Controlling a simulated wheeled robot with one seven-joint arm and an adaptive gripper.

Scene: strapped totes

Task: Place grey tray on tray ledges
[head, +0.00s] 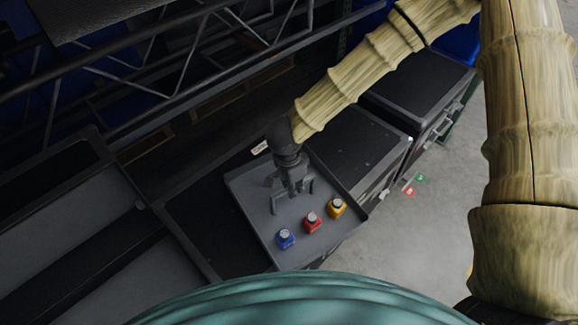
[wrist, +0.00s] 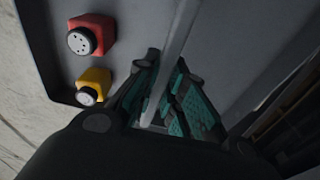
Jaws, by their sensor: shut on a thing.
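The grey tray (head: 256,207) is a shallow rectangle with a raised rim and an upright handle in its middle. My gripper (head: 293,188) is shut on the tray's handle. In the wrist view the grey handle bar (wrist: 176,45) passes between my teal-padded fingers (wrist: 170,75). The tray hangs over or rests at a dark open tote (head: 213,215); I cannot tell whether it touches it. I cannot make out the tray ledges.
Black totes (head: 350,143) stand in a row running to the upper right. Another large grey and black tote (head: 75,215) lies at the left. A dark metal truss (head: 160,75) runs behind the row. Grey floor (head: 430,225) is open at the right.

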